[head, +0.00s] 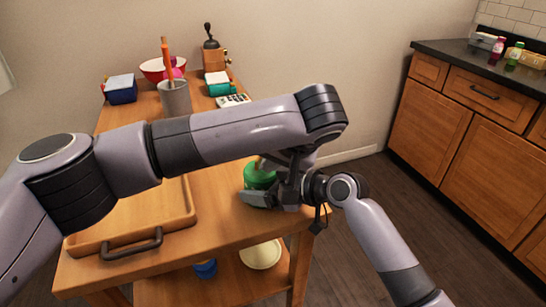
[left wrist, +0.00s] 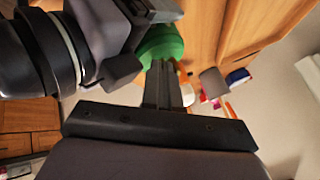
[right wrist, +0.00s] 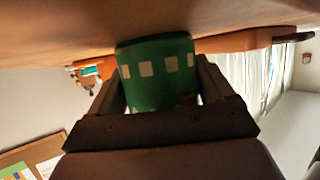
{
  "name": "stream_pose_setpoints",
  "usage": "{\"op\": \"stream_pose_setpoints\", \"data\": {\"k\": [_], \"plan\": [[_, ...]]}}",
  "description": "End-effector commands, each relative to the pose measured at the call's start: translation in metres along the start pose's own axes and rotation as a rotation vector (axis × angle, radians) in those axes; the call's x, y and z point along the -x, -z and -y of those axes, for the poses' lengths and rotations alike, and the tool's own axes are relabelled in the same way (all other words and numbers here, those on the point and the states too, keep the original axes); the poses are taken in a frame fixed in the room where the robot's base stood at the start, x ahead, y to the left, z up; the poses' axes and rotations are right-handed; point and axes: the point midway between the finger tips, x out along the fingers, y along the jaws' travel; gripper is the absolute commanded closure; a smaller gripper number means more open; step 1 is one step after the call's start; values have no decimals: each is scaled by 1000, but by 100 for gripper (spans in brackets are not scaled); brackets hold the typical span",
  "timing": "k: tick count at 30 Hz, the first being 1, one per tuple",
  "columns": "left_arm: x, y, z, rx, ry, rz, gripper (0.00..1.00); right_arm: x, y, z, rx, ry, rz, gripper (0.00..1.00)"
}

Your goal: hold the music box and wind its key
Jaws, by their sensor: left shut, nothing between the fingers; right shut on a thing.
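The music box is a green cylinder (head: 258,178) near the table's right front edge. In the right wrist view it shows a band of pale squares (right wrist: 158,72) and sits between the two fingers of my right gripper (right wrist: 165,85), which is shut on it. My right gripper (head: 262,198) reaches it from the right in the head view. My left gripper (left wrist: 164,72) is shut and empty, its fingertips close to the music box's green surface (left wrist: 162,42). I cannot tell whether they touch it. The key cannot be made out; my left arm and gripper cover part of the music box.
A wooden tray (head: 183,200) with a dark handle lies left of the music box, partly behind my left arm. A grey cup (head: 175,99), red bowl (head: 153,70), grinder (head: 213,58) and blue box (head: 121,92) stand at the table's far end. A lower shelf holds a blue cup (head: 205,269).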

Motion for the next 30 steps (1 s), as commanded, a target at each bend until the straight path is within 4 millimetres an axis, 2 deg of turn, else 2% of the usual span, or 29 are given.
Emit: {"op": "stream_pose_setpoints", "data": {"k": [9, 30], "plan": [[0, 0, 0, -9, -5, -3, 100, 0, 0, 0, 0, 0, 0, 53], [-1, -3, 2, -170, -95, -84, 100, 0, 0, 0, 0, 0, 0, 53]]}}
